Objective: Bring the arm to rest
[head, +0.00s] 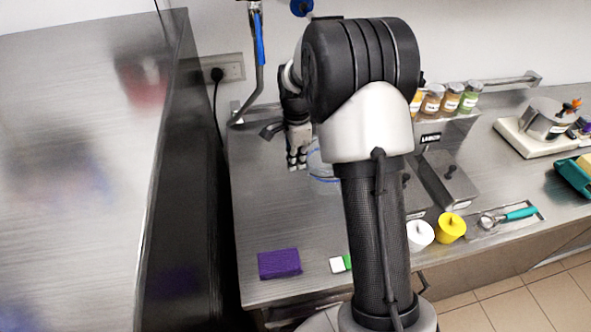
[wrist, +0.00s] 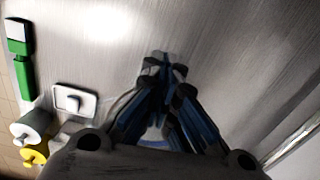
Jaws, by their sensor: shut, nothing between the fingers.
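My gripper (head: 297,158) hangs fingers-down over the steel counter in the head view, left of my large black arm joint. In the wrist view my gripper (wrist: 165,62) shows with its fingers together and nothing between them. My arm stands raised and bent in the middle of the head view and hides part of the counter. Behind the gripper a clear round container with a blue line (head: 318,165) is partly hidden by my arm.
A purple block (head: 279,264) and a green-and-white tool (head: 341,264) lie near the front edge. White (head: 420,233) and yellow (head: 451,227) lidded pots, a scoop (head: 510,216) and jars (head: 451,97) stand right. A steel freezer side (head: 90,150) rises left. Counter around the gripper's left is clear.

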